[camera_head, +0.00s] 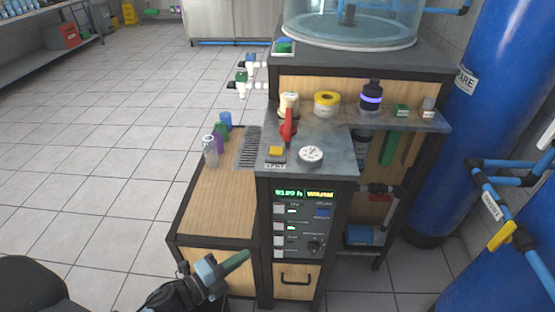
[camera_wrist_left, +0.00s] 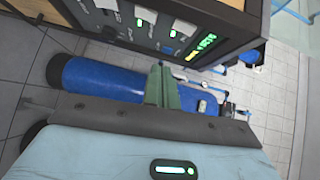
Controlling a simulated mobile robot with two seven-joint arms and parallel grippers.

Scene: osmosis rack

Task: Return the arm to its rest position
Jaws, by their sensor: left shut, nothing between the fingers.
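My left arm comes in at the bottom of the head view. Its left gripper (camera_head: 236,262) has green fingers that are shut, with nothing between them. It is in front of the wooden cabinet of the rack, left of the drawer with a dark handle (camera_head: 295,282). In the left wrist view the shut green fingers (camera_wrist_left: 162,84) point away from the pale blue gripper body, near the rack's control panel. My right gripper is in neither view.
The control panel (camera_head: 300,222) with lit displays stands right of the gripper. Bottles (camera_head: 210,152) stand on the lower wooden top (camera_head: 212,200). A red lever (camera_head: 288,128) and gauge (camera_head: 311,154) sit above. Blue tanks (camera_head: 500,110) stand at right. Tiled floor (camera_head: 90,180) is open at left.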

